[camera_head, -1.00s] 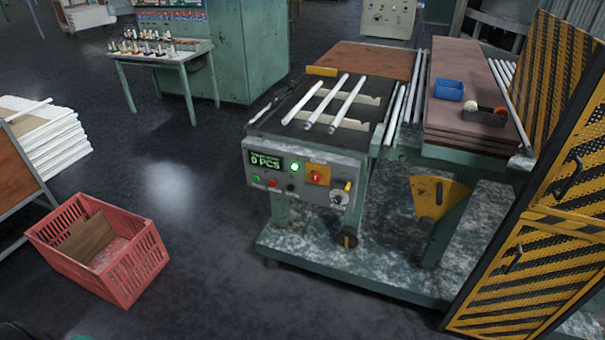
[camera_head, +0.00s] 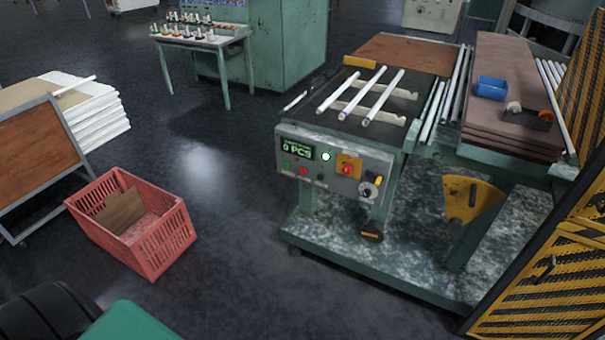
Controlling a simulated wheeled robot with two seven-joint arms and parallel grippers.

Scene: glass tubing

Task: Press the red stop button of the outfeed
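The outfeed's grey control panel (camera_head: 333,185) faces me on the front of a green machine right of the centre. It has a small red button (camera_head: 303,171) between a green button (camera_head: 287,166) and a black one (camera_head: 320,177). A larger red knob (camera_head: 347,169) sits on a yellow-orange plate to their right. The display (camera_head: 296,150) reads "0 PCS" in green, and a lamp (camera_head: 326,156) beside it is lit. Several glass tubes (camera_head: 362,94) lie on top of the machine. Neither gripper is in view.
A red crate (camera_head: 160,245) with cardboard inside stands on the floor left of the machine. A yellow-black guard fence (camera_head: 540,290) closes off the right side. A side table (camera_head: 200,40) stands at the back. The floor before the panel (camera_head: 235,250) is clear.

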